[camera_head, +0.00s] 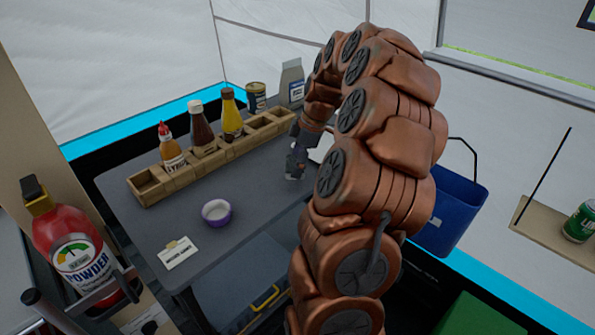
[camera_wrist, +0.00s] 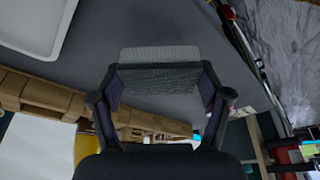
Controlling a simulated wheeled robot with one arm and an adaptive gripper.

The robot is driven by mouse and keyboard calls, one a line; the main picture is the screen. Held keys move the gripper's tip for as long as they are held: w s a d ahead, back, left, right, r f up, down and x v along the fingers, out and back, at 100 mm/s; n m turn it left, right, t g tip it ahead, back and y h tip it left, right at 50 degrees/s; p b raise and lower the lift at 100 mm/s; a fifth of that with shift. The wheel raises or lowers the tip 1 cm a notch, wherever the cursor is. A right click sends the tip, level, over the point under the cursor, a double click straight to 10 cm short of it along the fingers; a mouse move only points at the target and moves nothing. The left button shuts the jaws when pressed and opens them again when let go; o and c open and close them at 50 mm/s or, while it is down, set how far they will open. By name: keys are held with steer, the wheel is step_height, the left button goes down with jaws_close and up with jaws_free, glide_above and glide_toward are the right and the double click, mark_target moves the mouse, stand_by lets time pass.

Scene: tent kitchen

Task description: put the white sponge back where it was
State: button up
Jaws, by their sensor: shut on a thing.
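The sponge (camera_wrist: 160,54) shows in the wrist view as a block with a pale, whitish-grey strip and a darker grey face. My gripper (camera_wrist: 158,82) is shut on it, one finger against each end. In the wrist view the grey table surface lies beyond the sponge; I cannot tell whether the two touch. In the head view my gripper (camera_head: 296,165) is over the right part of the grey table (camera_head: 255,185), beside the right end of the wooden rack. My arm hides part of the table there, and the sponge is not clear in that view.
The wooden rack (camera_head: 150,188) holds several sauce bottles; its right compartments look empty. A can (camera_head: 256,97) and a carton (camera_head: 291,84) stand behind it. A purple-rimmed bowl (camera_head: 217,213) and a white card (camera_head: 178,253) lie nearer. A white tray (camera_wrist: 35,25) is close by.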

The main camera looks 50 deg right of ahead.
steer(key=shift+f, duration=1.65)
steer(key=shift+f, duration=0.15)
steer(key=o, duration=1.2)
steer(key=shift+r+p, duration=0.25)
steer(key=shift+p, duration=0.05)
steer(key=b+v, duration=0.1)
steer(key=v, duration=1.1)
steer(key=shift+s+f, duration=0.1)
steer(key=shift+a, duration=0.1)
